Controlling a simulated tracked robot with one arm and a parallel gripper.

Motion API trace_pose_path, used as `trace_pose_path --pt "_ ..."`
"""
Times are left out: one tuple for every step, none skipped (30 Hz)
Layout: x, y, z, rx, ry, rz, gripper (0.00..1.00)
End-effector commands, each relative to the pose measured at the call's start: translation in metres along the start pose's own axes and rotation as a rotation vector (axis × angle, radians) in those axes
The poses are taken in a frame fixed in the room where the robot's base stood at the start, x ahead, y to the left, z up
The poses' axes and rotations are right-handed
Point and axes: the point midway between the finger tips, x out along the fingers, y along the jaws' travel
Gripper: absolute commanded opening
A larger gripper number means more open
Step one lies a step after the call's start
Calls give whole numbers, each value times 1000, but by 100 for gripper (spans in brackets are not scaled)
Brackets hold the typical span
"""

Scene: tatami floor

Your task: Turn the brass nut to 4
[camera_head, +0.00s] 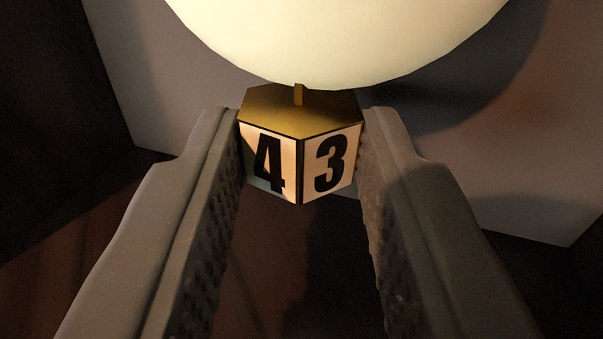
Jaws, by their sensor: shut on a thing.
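The brass nut (275,111) is a six-sided block with a gold top and white number plates on its sides. The faces with 4 and 3 point toward me, 4 on the left and 3 on the right, with the edge between them nearest the camera. A small brass pointer (299,95) stands at the top of the nut. My gripper (300,165) is shut on the nut, one textured finger on each side. The side faces against the fingers and the back faces are hidden.
A large pale, glowing round form (335,35) hangs close above the nut. A grey panel (480,160) lies behind it, with dark reddish-brown surface (300,270) below. The left side is dark.

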Motion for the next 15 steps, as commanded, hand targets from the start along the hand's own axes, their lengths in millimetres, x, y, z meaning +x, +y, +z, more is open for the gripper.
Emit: trace_pose_path --pt "-2 2 -11 5 17 -9 5" --pt "-2 2 -11 6 17 -16 5" --pt "-3 4 -10 7 16 -22 6" --pt "-3 5 -9 10 15 -29 6" --pt "-3 6 -9 12 16 -38 6" --pt "-2 6 -8 14 14 -49 6" --pt "-2 6 -7 15 12 -58 6" --pt "-1 6 -6 16 11 -67 5" --pt "-1 6 -5 17 9 -77 5" --pt "-1 6 -4 19 9 -85 5" --pt "-1 6 -3 19 7 -93 5" --pt "0 6 -2 20 5 -103 5" --pt "0 7 -1 20 4 -109 5" --pt "0 7 0 19 3 -115 5" --pt "0 7 0 21 3 -124 6"
